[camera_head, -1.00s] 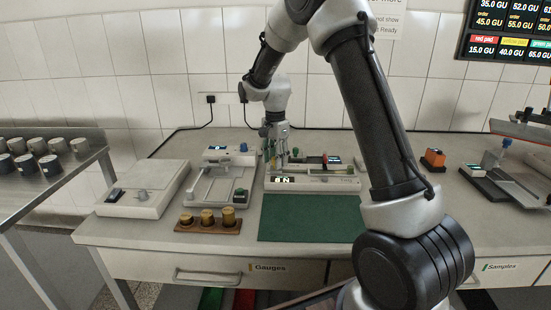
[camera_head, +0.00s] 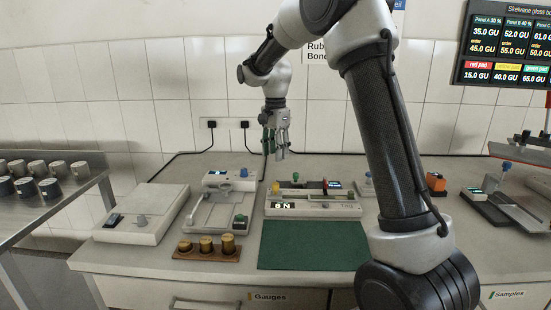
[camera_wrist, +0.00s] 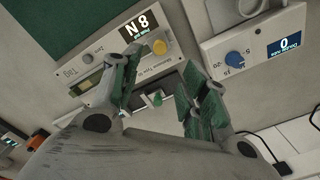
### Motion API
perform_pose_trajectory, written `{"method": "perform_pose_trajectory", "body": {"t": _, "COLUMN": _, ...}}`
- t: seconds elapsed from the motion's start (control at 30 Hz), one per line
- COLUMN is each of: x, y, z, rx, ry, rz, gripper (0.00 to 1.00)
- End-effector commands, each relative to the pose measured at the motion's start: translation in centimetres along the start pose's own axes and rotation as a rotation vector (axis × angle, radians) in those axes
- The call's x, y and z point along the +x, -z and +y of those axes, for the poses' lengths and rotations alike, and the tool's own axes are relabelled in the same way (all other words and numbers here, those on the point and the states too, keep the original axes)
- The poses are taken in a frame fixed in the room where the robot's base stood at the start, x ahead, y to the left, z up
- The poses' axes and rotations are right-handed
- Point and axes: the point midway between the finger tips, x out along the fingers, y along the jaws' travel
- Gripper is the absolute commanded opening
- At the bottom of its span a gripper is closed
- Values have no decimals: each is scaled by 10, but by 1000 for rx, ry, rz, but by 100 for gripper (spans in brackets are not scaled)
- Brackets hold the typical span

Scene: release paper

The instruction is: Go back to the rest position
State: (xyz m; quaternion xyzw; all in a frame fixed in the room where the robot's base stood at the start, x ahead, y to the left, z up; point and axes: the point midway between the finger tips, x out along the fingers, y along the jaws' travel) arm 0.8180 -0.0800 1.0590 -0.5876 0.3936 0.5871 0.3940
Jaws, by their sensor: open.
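My gripper (camera_head: 275,143) hangs fingers down above the back of the bench, with its fingers apart and nothing between them. In the wrist view its two green-padded fingers (camera_wrist: 158,95) are spread over the bench. Below it in the head view is a long white instrument (camera_head: 320,207) with a display reading 8 N (camera_head: 283,205) and a yellow knob (camera_head: 276,187). The wrist view also shows the 8 N display (camera_wrist: 136,28) and the yellow knob (camera_wrist: 161,47) past the left finger. My gripper is clear of the instrument.
A device with a blue knob (camera_head: 244,172) stands left of the instrument, and a white box (camera_head: 146,212) farther left. A wooden block with brass weights (camera_head: 206,250) and a green mat (camera_head: 312,245) lie in front. A metal shelf with cups (camera_head: 45,215) is at far left.

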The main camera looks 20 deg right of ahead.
Motion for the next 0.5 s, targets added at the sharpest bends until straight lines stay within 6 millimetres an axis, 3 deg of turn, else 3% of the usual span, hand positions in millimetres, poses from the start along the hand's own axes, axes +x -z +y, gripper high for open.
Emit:
{"method": "perform_pose_trajectory", "body": {"t": 0.37, "x": 0, "y": 0, "z": 0, "rx": -4, "ry": 0, "rz": 0, "gripper": 44}}
{"method": "perform_pose_trajectory", "body": {"t": 0.5, "x": 0, "y": 0, "z": -1, "rx": -96, "ry": 4, "rz": 1, "gripper": 44}}
